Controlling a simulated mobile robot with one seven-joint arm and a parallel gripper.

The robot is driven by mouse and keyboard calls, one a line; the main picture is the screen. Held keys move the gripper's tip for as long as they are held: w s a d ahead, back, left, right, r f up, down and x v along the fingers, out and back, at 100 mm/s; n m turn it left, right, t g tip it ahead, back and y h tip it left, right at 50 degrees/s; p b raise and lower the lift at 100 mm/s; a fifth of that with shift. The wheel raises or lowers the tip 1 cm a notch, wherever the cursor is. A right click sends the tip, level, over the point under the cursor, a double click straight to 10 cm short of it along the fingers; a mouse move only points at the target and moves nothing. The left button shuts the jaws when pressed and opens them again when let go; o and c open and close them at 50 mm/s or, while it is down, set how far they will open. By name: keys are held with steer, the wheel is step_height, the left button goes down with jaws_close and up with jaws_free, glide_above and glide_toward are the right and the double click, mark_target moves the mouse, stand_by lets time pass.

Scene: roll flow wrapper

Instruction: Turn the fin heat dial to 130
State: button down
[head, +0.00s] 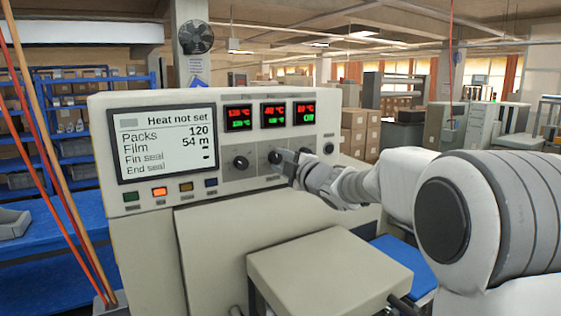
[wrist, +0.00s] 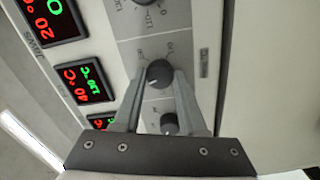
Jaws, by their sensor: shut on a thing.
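The control panel (head: 222,140) of a beige machine has a row of black dials. My gripper (head: 284,160) is at the middle dial (head: 275,157). In the wrist view my gripper (wrist: 158,85) has its two fingers on either side of that dial (wrist: 159,73), shut on it. The dial's pointer angle and label are too small to read surely. The left dial (head: 240,162) and right dial (head: 328,148) are free. Which dial is fin heat cannot be read.
The screen (head: 166,143) reads "Heat not set", Packs 120, Film 54 m, with dashes for Fin seal and End seal. Below it are several coloured buttons, the orange one (head: 160,191) lit. A beige box-like cover (head: 330,265) juts out below the panel.

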steer(key=shift+c, duration=2.3)
jaws_free()
steer(key=b+v, duration=0.2)
steer(key=v, duration=1.5)
steer(key=shift+s+d, duration=0.2)
steer(key=shift+d, duration=0.1)
